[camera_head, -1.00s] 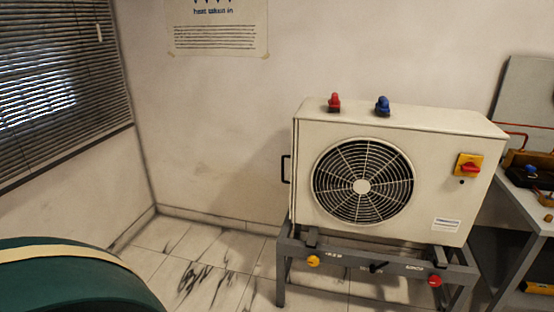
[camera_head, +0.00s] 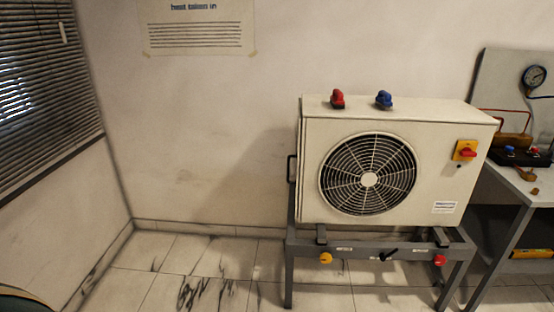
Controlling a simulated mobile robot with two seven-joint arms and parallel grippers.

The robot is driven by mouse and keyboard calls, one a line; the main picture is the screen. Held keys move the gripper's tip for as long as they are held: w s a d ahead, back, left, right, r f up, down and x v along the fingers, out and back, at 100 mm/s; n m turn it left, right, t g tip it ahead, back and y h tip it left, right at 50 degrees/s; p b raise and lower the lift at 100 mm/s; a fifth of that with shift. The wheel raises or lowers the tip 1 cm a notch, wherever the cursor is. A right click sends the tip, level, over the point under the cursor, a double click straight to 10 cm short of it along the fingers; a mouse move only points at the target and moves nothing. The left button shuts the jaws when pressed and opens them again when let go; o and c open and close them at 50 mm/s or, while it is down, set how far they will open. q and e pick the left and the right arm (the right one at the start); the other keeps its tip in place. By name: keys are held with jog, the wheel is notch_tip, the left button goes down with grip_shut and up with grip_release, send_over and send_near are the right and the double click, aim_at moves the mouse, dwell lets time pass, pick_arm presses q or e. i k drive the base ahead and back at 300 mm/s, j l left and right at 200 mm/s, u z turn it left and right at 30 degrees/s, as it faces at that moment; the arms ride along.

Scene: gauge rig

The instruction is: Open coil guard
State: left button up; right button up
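A cream box unit (camera_head: 310,150) with a round fan grille (camera_head: 368,175) on its front stands on a grey metal stand (camera_head: 290,250). A black handle (camera_head: 291,168) sticks out at its left side, by a panel edge that looks closed; I cannot tell for sure that this is the coil guard. A red knob (camera_head: 337,98) and a blue knob (camera_head: 384,99) sit on top. A yellow and red switch (camera_head: 465,150) is on the front right. Neither of my grippers shows in the head view.
A workbench (camera_head: 530,190) with a gauge panel (camera_head: 512,95) stands at the right, close to the unit. The stand's rail carries a yellow knob (camera_head: 325,258), a black lever and a red knob (camera_head: 439,260). The tiled floor (camera_head: 180,265) left of the unit is clear, up to the window wall.

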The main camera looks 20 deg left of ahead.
aim_at(297, 182)
jog(key=k+j, duration=0.1)
jog(key=j, duration=0.4)
jog(key=k+j+u, duration=0.1)
jog(key=j, duration=0.45)
jog(key=k+j, duration=0.1)
jog(key=j, duration=0.4)
jog(key=i+j+z, duration=0.25)
jog(key=i+j, duration=0.5)
jog(key=i+j+z, duration=0.15)
jog(key=i, duration=0.35)
jog(key=i+j+z, duration=0.15)
jog(key=i+j, duration=0.25)
jog(key=i+l, duration=0.4)
jog(key=i, duration=0.1)
